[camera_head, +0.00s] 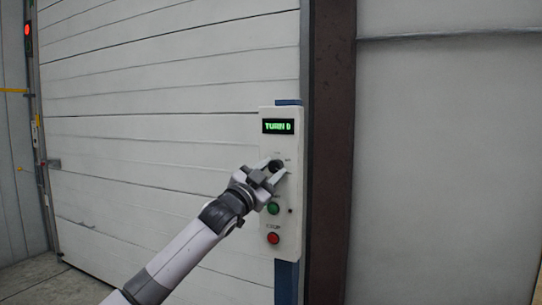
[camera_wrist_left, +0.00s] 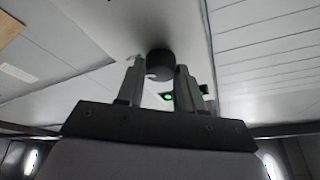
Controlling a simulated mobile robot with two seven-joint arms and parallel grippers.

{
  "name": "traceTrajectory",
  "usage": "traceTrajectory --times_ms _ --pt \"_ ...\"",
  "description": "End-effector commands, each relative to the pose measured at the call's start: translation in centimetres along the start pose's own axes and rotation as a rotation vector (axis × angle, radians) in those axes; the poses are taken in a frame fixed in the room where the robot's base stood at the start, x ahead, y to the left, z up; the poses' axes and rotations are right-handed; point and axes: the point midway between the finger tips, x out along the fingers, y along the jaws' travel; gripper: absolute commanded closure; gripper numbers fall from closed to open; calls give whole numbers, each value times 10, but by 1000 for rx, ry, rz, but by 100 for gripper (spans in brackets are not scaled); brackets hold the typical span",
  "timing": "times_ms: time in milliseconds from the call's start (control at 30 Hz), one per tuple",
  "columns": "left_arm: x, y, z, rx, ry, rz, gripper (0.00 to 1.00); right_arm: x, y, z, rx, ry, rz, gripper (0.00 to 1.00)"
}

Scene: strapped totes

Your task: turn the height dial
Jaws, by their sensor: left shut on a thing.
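The height dial is a black round knob (camera_wrist_left: 160,64) on a white control panel (camera_head: 283,212). In the head view the dial (camera_head: 275,165) is partly hidden by my left gripper (camera_head: 269,174). The gripper reaches the panel from the lower left. In the left wrist view the two fingers of my left gripper (camera_wrist_left: 160,85) stand on either side of the knob, shut on it. A small display (camera_head: 278,126) with green letters reading "TURN D" is at the top of the panel. My right gripper is not in view.
Below the dial are a green button (camera_head: 273,208) and a red stop button (camera_head: 273,238). The panel stands on a blue post (camera_head: 287,280) between a large white slatted door (camera_head: 170,110) and a brown column (camera_head: 330,150). A red light (camera_head: 27,29) is at the far left.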

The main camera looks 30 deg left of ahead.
Motion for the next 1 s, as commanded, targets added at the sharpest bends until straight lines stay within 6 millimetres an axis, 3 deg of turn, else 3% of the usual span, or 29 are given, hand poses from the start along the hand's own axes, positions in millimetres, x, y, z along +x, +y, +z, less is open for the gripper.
traceTrajectory --times_ms 300,833,867,900,933,1000 --pt "1 -2 -1 111 4 44 94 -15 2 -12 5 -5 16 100" --pt "0 -2 1 136 6 51 94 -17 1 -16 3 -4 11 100" --pt "0 -2 1 136 6 51 57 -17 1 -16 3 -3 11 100" --pt "0 -2 1 136 6 51 44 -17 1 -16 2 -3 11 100" --pt "0 -2 1 135 6 51 38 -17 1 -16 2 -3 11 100" --pt "0 -2 1 134 6 51 38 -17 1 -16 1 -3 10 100"
